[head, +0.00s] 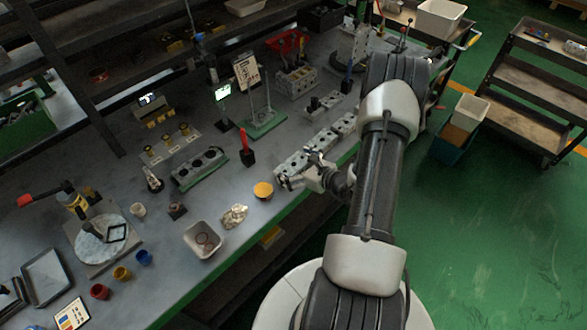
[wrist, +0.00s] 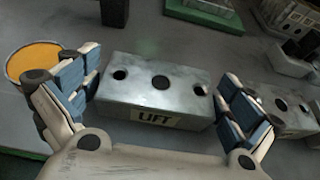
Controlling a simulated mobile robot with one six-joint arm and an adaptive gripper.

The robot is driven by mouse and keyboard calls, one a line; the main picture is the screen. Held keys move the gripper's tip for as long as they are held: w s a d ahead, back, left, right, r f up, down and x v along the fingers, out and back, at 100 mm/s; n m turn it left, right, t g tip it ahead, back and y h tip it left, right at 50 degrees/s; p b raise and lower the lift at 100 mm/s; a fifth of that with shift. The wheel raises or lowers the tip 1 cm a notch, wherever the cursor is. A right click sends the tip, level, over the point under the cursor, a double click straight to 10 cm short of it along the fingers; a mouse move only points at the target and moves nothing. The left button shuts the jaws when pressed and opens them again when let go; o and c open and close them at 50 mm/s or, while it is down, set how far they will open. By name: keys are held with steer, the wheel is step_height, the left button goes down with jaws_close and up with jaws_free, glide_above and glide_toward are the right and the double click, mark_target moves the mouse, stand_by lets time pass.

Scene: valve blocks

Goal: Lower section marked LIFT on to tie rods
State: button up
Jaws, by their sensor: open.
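The section marked LIFT (wrist: 150,96) is a grey metal block with several round holes along its top and a label on its near face. In the wrist view it lies between the two blue-padded fingers of my gripper (wrist: 160,92). The fingers stand apart on either side of it, and I cannot tell whether either touches it. In the head view my gripper (head: 303,170) is at the near end of a row of blocks, partly covering that section. The tie rods (head: 267,100) stand upright on a green base (head: 265,125) farther back; its edge shows in the wrist view (wrist: 205,12).
More valve blocks (head: 323,141) continue the row to the right; one is close to my right finger (wrist: 285,113). A round orange-topped container (head: 263,190) stands to the left. A red-handled tool (head: 246,148) and a cream tray (head: 203,239) are nearby. Bare bench lies between row and rods.

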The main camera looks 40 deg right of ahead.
steer(key=shift+c, duration=0.4)
steer(key=c, duration=1.1)
steer(key=shift+r, duration=0.15)
steer(key=shift+c, duration=0.2)
